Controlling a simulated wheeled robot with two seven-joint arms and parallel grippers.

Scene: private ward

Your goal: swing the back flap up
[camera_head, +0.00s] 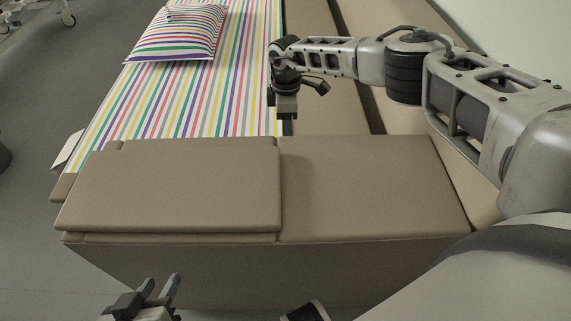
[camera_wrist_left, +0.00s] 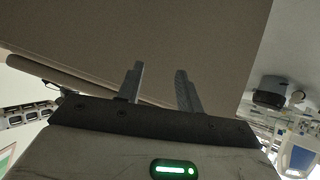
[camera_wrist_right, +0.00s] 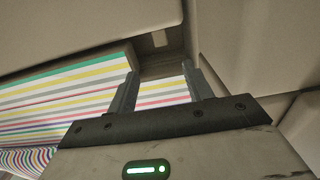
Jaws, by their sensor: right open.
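A brown padded box-like unit stands in front of me, with a raised left panel (camera_head: 175,190) and a lower right panel (camera_head: 365,185) lying flat on top. I cannot tell for certain which panel is the back flap. My right gripper (camera_head: 286,112) is at the far edge of the panels, near where they meet, pointing down. In the right wrist view its fingers (camera_wrist_right: 162,72) are apart with nothing held, between brown panels and striped cloth. My left gripper (camera_head: 160,283) is low before the unit's front face, its fingers (camera_wrist_left: 160,70) apart and empty.
A bed with a striped sheet (camera_head: 190,100) and a striped pillow (camera_head: 180,32) lies beyond the panels. A brown padded strip (camera_head: 325,105) runs along the bed's right side. Grey floor (camera_head: 40,100) is open at the left.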

